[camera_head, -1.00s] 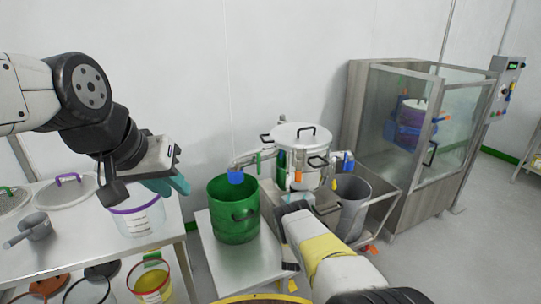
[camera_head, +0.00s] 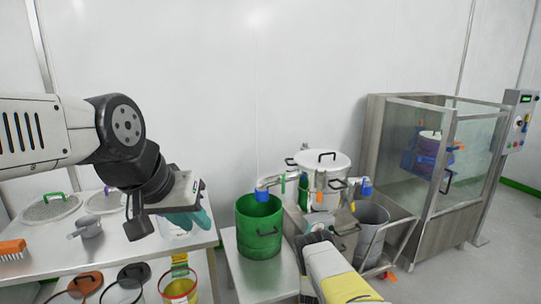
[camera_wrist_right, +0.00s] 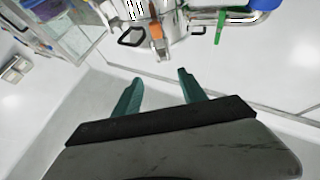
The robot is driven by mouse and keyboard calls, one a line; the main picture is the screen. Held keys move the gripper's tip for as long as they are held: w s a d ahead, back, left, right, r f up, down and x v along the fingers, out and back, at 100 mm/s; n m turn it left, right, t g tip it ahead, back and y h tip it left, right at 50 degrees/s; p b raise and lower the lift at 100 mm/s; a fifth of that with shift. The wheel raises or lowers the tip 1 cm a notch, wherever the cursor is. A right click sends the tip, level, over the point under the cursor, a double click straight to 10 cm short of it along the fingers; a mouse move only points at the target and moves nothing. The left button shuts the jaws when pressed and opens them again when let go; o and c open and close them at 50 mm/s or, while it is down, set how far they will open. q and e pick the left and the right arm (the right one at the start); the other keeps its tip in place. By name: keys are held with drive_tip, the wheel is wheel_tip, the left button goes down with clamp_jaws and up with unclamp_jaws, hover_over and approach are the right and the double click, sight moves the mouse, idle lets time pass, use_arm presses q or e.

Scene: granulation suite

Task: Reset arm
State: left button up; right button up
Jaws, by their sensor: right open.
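My left arm comes in from the left, and its left gripper (camera_head: 196,221) hangs over the left table. Its teal fingers overlap a clear bucket (camera_head: 169,230) that is mostly hidden behind them; I cannot tell whether they touch it or how far apart they are. My right arm, white and yellow, reaches up from the bottom, with its right gripper (camera_head: 345,240) in front of the steel vessel (camera_head: 325,170). In the right wrist view, the right gripper (camera_wrist_right: 158,92) has its two teal fingers apart with nothing between them.
A green bin (camera_head: 259,228) stands on a small steel table left of the right gripper. A grey bin (camera_head: 371,222) is on its right. A glass-walled cabinet (camera_head: 410,140) stands further right. The left table holds a scoop (camera_head: 88,228), mesh lids and an orange brush (camera_head: 12,249).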

drive_tip(key=w+d+r+m+g, duration=0.1)
drive_tip(key=w+d+r+g, duration=0.15)
drive_tip(key=w+r, duration=0.45)
drive_tip(key=w+d+r+m+g, duration=0.1)
drive_tip(key=w+d+r+g, duration=0.15)
drive_tip(key=r, duration=0.95)
drive_tip(key=s+a+r+g+y, duration=0.1)
drive_tip(key=s+r+g+y, duration=0.15)
drive_tip(key=r, duration=0.45)
drive_tip(key=s+a+r+g+y, duration=0.1)
drive_tip(key=s+a+r, duration=0.15)
drive_tip(key=r, duration=0.55)
drive_tip(key=s+a+r+n+g+y, duration=0.2)
drive_tip(key=s+r, duration=0.2)
drive_tip(key=s, duration=0.9)
drive_tip(key=s+a+r+n+g+y, duration=0.1)
drive_tip(key=s+a+r+g+y, duration=0.3)
drive_tip(key=s, duration=0.9)
drive_tip(key=s+f+n+g+h, duration=0.2)
drive_tip(key=s+f+g, duration=0.1)
drive_tip(key=s, duration=2.2)
drive_tip(key=shift+a+f, duration=0.15)
drive_tip(key=shift+a, duration=0.05)
